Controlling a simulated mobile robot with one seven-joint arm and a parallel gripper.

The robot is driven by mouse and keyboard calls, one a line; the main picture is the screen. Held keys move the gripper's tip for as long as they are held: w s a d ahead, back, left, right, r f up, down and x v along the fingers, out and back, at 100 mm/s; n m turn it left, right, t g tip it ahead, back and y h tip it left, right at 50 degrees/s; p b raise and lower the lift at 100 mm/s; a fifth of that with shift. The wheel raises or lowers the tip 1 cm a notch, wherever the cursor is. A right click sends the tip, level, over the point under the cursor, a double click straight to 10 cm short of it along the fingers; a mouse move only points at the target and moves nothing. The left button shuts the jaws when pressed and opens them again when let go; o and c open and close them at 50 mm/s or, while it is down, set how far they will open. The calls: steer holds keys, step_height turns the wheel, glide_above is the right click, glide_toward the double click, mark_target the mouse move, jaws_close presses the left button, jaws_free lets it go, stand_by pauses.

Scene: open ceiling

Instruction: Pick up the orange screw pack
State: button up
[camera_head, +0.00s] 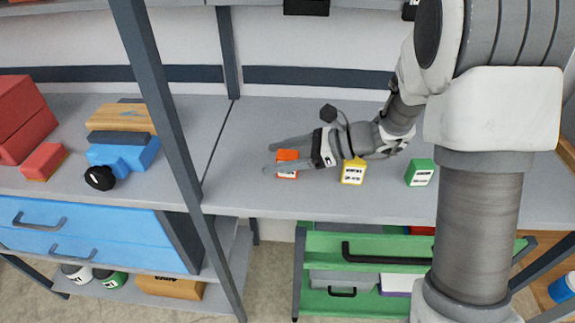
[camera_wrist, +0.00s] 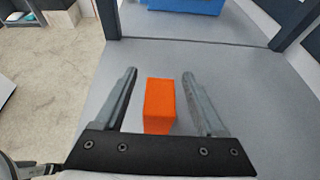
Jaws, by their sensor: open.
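The orange screw pack (camera_head: 287,156) stands on the grey shelf near its front edge, left of a yellow pack. In the wrist view the orange screw pack (camera_wrist: 160,104) stands between the two fingers, with a gap on each side. My gripper (camera_head: 268,158) is open and reaches in from the right, its fingers on either side of the pack. In the head view one finger crosses in front of the pack and hides part of it. My gripper also shows in the wrist view (camera_wrist: 159,74), and no contact with the pack is visible there.
A yellow pack (camera_head: 353,171) and a green pack (camera_head: 420,173) stand to the right on the same shelf. A dark upright post (camera_head: 165,110) rises to the left. Beyond it are a blue tool (camera_head: 125,153) and red boxes (camera_head: 22,115). Shelf behind the packs is clear.

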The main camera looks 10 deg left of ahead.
steer(key=shift+a+f, duration=0.2)
steer(key=shift+a, duration=0.3)
jaws_close()
steer(key=shift+r, duration=0.1)
